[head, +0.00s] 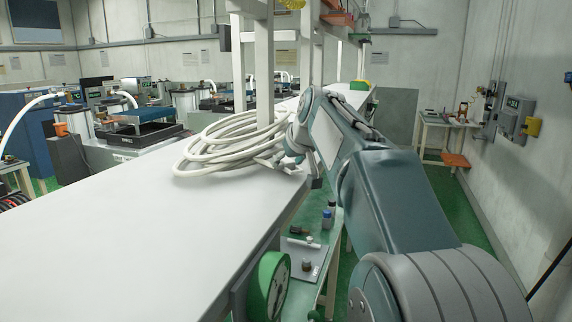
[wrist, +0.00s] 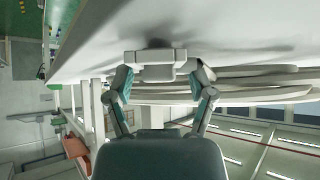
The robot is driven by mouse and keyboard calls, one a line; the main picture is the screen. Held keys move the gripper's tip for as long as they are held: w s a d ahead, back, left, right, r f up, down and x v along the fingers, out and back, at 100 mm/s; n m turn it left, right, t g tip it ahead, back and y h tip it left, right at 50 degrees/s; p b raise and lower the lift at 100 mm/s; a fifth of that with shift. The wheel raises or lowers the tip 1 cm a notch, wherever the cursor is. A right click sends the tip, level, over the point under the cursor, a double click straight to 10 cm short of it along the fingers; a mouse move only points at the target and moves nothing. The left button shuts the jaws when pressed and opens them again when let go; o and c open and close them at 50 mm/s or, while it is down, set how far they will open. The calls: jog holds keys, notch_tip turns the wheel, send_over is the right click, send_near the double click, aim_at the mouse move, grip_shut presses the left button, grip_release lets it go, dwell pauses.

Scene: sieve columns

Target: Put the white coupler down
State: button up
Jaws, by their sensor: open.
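The white coupler (wrist: 155,57) shows in the wrist view as a small pale block with a wider bar, close against the white tabletop (head: 110,225), with a dark shadow beside it. I cannot tell whether it fully rests on the surface. My gripper (wrist: 160,74) is open, with one finger on each side of the coupler and gaps between them. In the head view my gripper (head: 284,157) is low over the table's right edge, beside the coiled white hose (head: 215,145). The coupler is hard to pick out from the hose and gripper there.
A white post (head: 264,70) rises through the hose coil. A green round reel (head: 268,285) hangs at the table's front right side. A lower shelf (head: 307,258) holds small bottles. The near left tabletop is clear.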

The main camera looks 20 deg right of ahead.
jog(key=v, duration=1.1)
